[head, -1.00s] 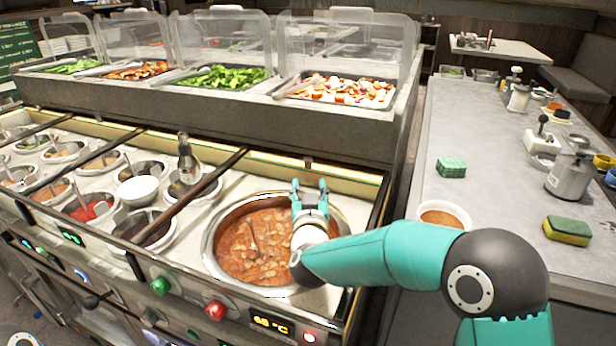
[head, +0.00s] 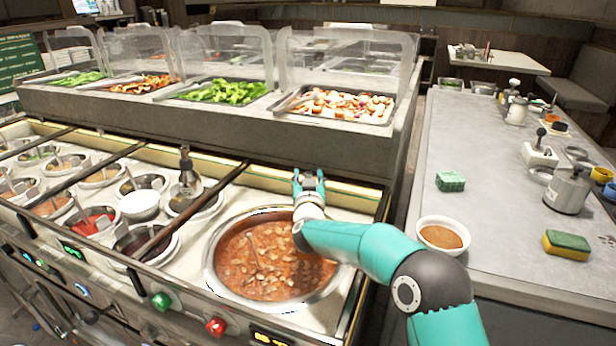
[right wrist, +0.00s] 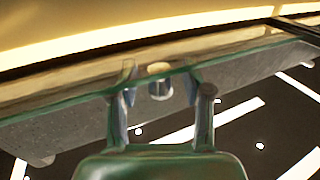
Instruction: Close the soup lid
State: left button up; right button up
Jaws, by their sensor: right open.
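The soup well (head: 270,262) is uncovered in the head view, with red-brown soup and a ladle handle in it. The soup lid shows in the right wrist view as a clear panel (right wrist: 75,115) with a green edge and a small round knob (right wrist: 159,82). In the head view the lid seems raised at the back of the well; its outline is hard to make out. My right gripper (head: 308,177) is open behind the soup. In the right wrist view its fingers (right wrist: 160,92) stand either side of the knob; contact cannot be told. My left gripper is out of view.
Several small sauce wells (head: 140,205) lie left of the soup. Clear guards and food trays (head: 345,106) stand behind. On the right counter are a bowl of brown powder (head: 441,238), a green sponge (head: 450,181) and a yellow-green sponge (head: 566,245).

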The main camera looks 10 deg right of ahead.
grip_shut()
dwell(0.3)
jog(key=shift+a, duration=0.1)
